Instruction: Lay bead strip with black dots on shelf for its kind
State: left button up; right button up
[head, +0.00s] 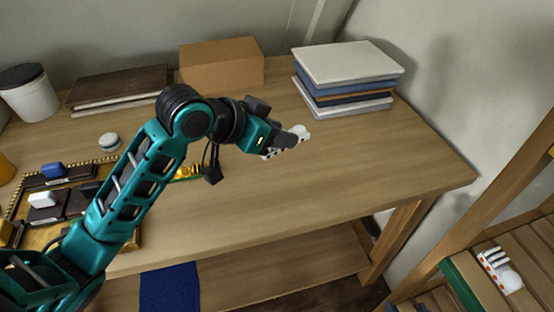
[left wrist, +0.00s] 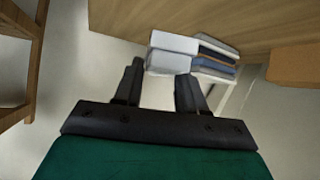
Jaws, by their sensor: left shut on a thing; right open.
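My left gripper (head: 290,140) is shut on the bead strip with black dots (head: 301,131) and holds it above the table. White ends of the strip show on both sides of the fingers, with small dark spots; the middle is hidden by the fingers. My right gripper is not in view.
On the table (head: 350,165) are a stack of books (head: 345,80), a cardboard box (head: 222,64), a white cup (head: 30,95) and a tray with small blocks (head: 62,190). The table's right part is clear. A wooden post (head: 480,215) rises beside the shelf.

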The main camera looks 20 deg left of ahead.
pick_arm(q)
notch_tip(320, 180, up, 5)
jog(key=shift+r, duration=0.1)
jog(key=shift+s+f, duration=0.15)
jog(key=shift+f, duration=0.2)
jog(key=s+a+f+n+t+y, duration=0.1)
jog(key=s+a+f+n+y, duration=0.4)
jog(key=f+n, duration=0.1)
jog(key=shift+f+n+t+y, duration=0.15)
jog(key=shift+n+t+y, duration=0.15)
jog(key=shift+t+y, duration=0.1)
